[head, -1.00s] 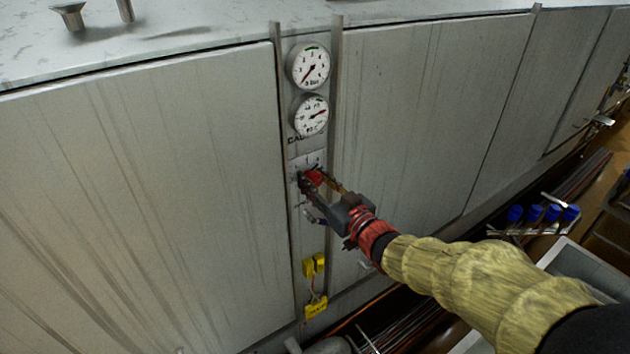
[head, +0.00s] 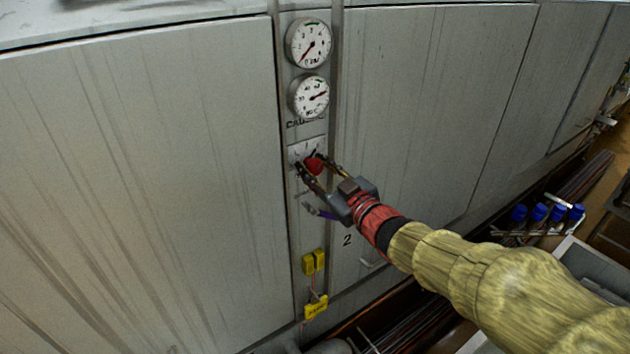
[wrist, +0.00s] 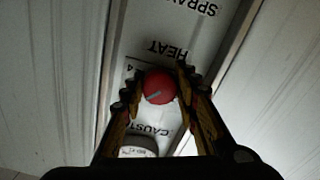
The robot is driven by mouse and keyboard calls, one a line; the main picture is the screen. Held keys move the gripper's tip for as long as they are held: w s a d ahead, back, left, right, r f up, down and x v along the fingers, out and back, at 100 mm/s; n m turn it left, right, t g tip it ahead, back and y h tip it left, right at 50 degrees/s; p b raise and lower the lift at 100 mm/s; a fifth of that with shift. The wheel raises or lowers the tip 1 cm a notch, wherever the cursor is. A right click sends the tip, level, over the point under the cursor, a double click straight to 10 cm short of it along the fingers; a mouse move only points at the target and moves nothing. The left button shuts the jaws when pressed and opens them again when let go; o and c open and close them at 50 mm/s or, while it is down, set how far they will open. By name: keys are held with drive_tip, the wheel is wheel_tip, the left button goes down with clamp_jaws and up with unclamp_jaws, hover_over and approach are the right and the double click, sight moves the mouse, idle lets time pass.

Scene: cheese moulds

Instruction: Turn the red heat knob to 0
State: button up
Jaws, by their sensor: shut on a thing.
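The red heat knob (head: 313,166) sits on the narrow panel between two large metal doors, below two round gauges. In the wrist view the knob (wrist: 158,86) is a round red cap with a short grey pointer line slanting toward the lower left. The upside-down word HEAT and a 4 show above it; the 0 mark cannot be made out. My gripper (head: 312,163) reaches in from the lower right. Its fingers, seen in the wrist view (wrist: 160,79), are shut on the knob, one on each side.
The upper gauge (head: 308,43) and lower gauge (head: 309,96) are above the knob. Blue-capped items (head: 538,213) stand at the right.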

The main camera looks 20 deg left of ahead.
drive_tip(key=n+b, duration=0.4)
drive_tip(key=b, duration=0.1)
drive_tip(key=n+b, duration=0.2)
drive_tip(key=b, duration=0.1)
drive_tip(key=shift+f+n, duration=0.25)
drive_tip(key=shift+n, duration=0.05)
drive_tip(key=n+b, duration=0.6)
drive_tip(key=shift+r, duration=0.1)
drive_tip(key=n+b, duration=0.3)
drive_tip(key=n, duration=0.1)
drive_tip(key=n+b, duration=0.3)
drive_tip(key=shift+n, duration=0.3)
drive_tip(key=n+b, duration=0.2)
drive_tip(key=n, duration=0.1)
drive_tip(key=n+b, duration=0.2)
drive_tip(key=shift+r+n, duration=0.2)
drive_tip(key=shift+n, duration=0.2)
drive_tip(key=o, duration=1.2)
drive_tip(key=shift+r, duration=0.1)
